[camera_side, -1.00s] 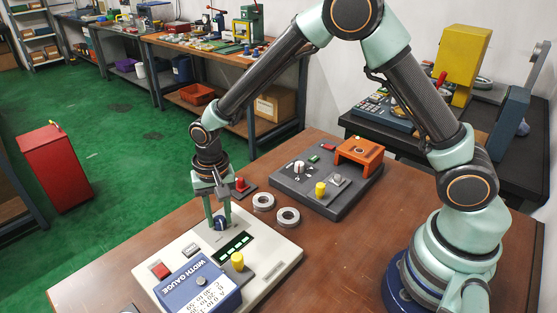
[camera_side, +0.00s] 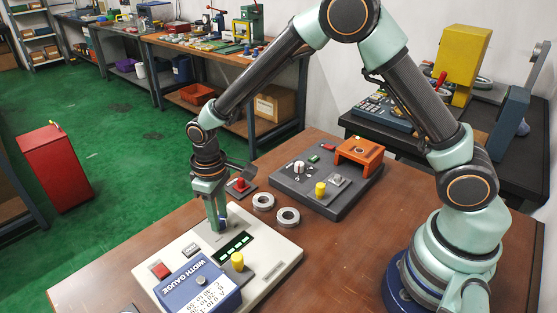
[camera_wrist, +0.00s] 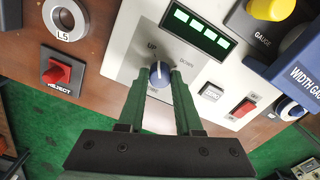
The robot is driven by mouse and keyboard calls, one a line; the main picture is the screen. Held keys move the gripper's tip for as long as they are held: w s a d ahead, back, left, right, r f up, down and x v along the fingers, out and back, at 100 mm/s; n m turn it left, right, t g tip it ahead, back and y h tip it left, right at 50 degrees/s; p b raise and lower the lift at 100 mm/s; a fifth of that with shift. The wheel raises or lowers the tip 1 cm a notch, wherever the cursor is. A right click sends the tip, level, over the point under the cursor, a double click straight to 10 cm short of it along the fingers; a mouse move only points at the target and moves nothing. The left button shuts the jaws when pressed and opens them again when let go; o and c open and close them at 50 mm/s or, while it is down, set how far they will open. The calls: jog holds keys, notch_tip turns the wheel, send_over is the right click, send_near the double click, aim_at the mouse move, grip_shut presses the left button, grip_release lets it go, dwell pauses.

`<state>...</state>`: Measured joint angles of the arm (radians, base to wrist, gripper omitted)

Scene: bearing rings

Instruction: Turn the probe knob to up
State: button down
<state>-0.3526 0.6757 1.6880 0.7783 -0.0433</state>
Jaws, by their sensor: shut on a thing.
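The probe knob (camera_wrist: 159,72) is small and blue with a white pointer line, on the pale panel of the width gauge (camera_side: 284,262). In the wrist view its line points toward the top of the picture, nearer the UP label than the DOWN label. My gripper (camera_wrist: 158,80) is shut on the knob, one green finger on each side. In the side view my gripper (camera_side: 218,222) reaches down to the panel's far corner, and its fingers partly hide the knob.
A lit green display (camera_wrist: 198,28), a yellow gauge knob (camera_wrist: 270,8) and a red switch (camera_wrist: 243,107) are beside it on the panel. A red reject knob (camera_wrist: 60,72) and two metal rings (camera_side: 288,217) sit nearby. A dark fixture (camera_side: 318,191) stands behind.

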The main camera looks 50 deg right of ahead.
aim_at(220, 218)
jog(key=shift+d+n, duration=0.2)
jog(key=shift+n, duration=0.8)
jog(key=c, duration=0.6)
grip_release()
jog(key=shift+a, duration=0.1)
notch_tip(220, 218, up, 12)
jog(key=shift+r, duration=0.1)
